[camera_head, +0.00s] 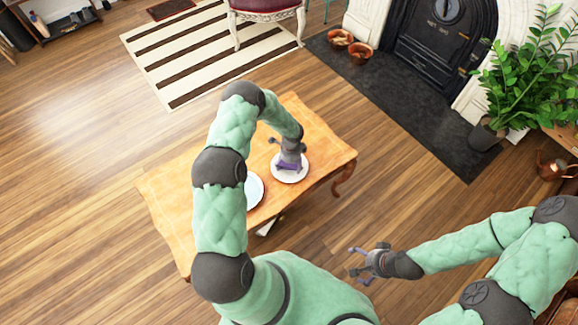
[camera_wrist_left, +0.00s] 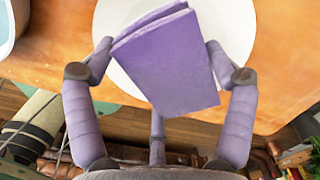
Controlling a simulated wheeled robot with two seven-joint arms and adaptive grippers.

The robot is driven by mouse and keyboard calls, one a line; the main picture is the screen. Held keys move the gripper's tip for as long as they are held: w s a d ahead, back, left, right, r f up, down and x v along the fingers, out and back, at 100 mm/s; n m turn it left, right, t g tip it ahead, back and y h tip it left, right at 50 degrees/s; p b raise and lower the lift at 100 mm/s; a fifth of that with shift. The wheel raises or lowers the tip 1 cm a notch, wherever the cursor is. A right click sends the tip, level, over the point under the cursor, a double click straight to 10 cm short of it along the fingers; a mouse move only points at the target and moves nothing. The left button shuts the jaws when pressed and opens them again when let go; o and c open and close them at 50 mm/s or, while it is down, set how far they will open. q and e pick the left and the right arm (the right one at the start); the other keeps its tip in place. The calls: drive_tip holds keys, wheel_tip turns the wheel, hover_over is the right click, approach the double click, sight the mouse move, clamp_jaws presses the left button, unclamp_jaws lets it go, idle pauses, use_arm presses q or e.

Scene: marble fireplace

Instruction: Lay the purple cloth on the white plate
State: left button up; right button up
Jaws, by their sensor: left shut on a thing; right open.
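The purple cloth (camera_wrist_left: 170,65) is folded into a rectangle, and it also shows small in the head view (camera_head: 288,166). My left gripper (camera_head: 289,160) is shut on it, with fingers at both sides of the cloth in the left wrist view (camera_wrist_left: 160,48). The cloth is over the white plate (camera_head: 302,174), whose rim shows around it in the left wrist view (camera_wrist_left: 240,28). I cannot tell whether the cloth touches the plate. My right gripper (camera_head: 358,264) is open and empty, off the near right side of the table.
The wooden table (camera_head: 170,200) carries a second white dish (camera_head: 255,190), partly hidden by my left arm. The table's left part is bare. A potted plant (camera_head: 515,85), a fireplace (camera_head: 440,40) and a red-seated chair (camera_head: 265,8) stand beyond it on the floor.

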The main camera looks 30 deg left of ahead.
use_arm(q)
drive_tip(key=shift+f, duration=0.15)
drive_tip(key=shift+f, duration=0.1)
drive_tip(key=shift+f+b, duration=0.35)
drive_tip(key=o, duration=0.9)
drive_tip(key=shift+c, duration=0.2)
drive_tip(key=shift+r, duration=0.1)
